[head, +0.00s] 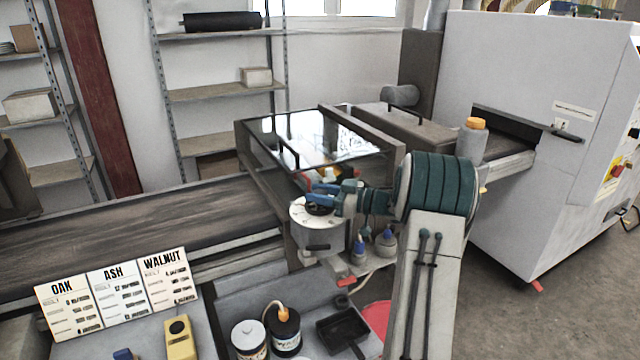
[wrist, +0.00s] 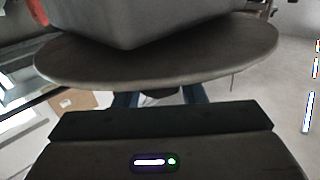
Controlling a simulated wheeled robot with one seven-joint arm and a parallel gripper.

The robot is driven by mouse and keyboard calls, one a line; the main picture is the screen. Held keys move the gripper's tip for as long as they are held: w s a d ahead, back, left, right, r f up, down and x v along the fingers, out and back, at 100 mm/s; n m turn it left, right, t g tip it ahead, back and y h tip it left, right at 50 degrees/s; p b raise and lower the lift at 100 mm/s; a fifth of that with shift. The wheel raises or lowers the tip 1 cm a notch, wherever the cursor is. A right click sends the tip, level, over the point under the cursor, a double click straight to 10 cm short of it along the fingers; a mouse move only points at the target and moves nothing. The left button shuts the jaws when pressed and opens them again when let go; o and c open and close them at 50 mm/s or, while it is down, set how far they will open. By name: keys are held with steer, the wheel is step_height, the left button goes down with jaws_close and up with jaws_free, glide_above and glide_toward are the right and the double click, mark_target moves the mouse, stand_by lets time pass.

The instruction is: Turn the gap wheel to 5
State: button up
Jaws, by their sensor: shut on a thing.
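The gap wheel (head: 318,210) is a dark round part on top of a pale round dial (head: 300,216) at the front of the glass-topped machine. My gripper (head: 321,190), with blue fingers, reaches in from the right and is shut on the wheel. The fingers and my arm cover part of the wheel and dial, and I cannot read any number or pointer. In the wrist view, a broad grey disc (wrist: 90,62) fills the upper middle. The blue fingertips (wrist: 160,98) close beneath it around a dark part, mostly hidden by my gripper's body.
The glass-topped machine (head: 262,135) stands right behind the wheel, with the conveyor belt (head: 130,235) to the left. Cards for oak, ash and walnut (head: 118,290) stand at front left. Cans (head: 285,330) and a black tray (head: 340,333) sit below.

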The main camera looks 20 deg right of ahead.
steer(key=n+g+y+p, duration=0.1)
steer(key=n+g+y, duration=0.1)
steer(key=g, duration=0.1)
steer(key=n+g+y+p, duration=0.1)
steer(key=n+g+y, duration=0.1)
steer(key=n+g, duration=0.1)
steer(key=shift+g, duration=0.5)
steer(key=shift+n+g, duration=0.3)
steer(key=o, duration=1)
steer(key=shift+c, duration=0.2)
steer(key=b+v, duration=0.1)
steer(key=v, duration=1.2)
steer(key=shift+d+f+b, duration=0.15)
steer(key=shift+d+b, duration=0.25)
